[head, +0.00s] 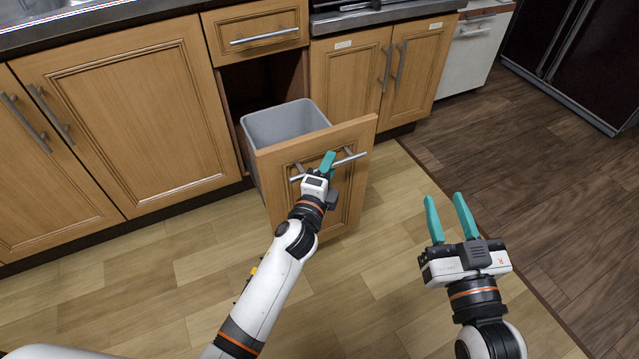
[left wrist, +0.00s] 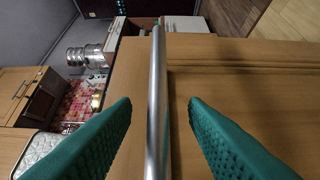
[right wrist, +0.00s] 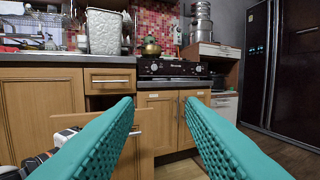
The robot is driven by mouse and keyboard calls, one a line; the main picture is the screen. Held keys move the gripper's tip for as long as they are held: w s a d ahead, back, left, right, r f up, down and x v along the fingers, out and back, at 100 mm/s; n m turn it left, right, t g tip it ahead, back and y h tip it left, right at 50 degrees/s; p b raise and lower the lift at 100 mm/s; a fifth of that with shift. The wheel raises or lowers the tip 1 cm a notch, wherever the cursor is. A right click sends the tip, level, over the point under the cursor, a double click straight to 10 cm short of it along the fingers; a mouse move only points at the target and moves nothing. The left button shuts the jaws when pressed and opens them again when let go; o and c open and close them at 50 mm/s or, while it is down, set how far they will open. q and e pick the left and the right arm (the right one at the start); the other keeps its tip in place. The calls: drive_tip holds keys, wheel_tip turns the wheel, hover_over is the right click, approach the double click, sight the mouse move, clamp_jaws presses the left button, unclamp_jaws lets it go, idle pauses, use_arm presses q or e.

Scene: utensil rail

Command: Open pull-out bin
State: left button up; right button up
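The pull-out bin's wooden front (head: 352,187) stands well out from the cabinet, with a grey bin (head: 284,123) visible behind it. A metal bar handle (head: 349,158) runs across the upper part of the front. My left gripper (head: 327,162) is at this handle. In the left wrist view the handle (left wrist: 157,110) passes between the two teal fingers, which are apart with gaps on both sides. My right gripper (head: 448,215) is open and empty over the floor, right of the bin front. Its spread fingers also show in the right wrist view (right wrist: 160,125).
A closed drawer (head: 256,30) sits above the bin opening. Closed cabinet doors (head: 120,110) flank it on the left, and more doors (head: 390,68) on the right. A dark fridge (head: 580,55) stands far right.

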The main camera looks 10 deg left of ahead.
use_arm(q)
drive_tip(key=s+a+p, duration=0.1)
drive_tip(key=s+a, duration=0.1)
drive_tip(key=s, duration=0.9)
use_arm(e)
wheel_tip(320, 180, down, 6)
drive_tip(key=s+d+g+h, duration=0.1)
drive_tip(key=g, duration=0.3)
drive_tip(key=shift+d+h, duration=0.15)
drive_tip(key=shift+h, duration=0.15)
use_arm(q)
drive_tip(key=shift+a, duration=0.1)
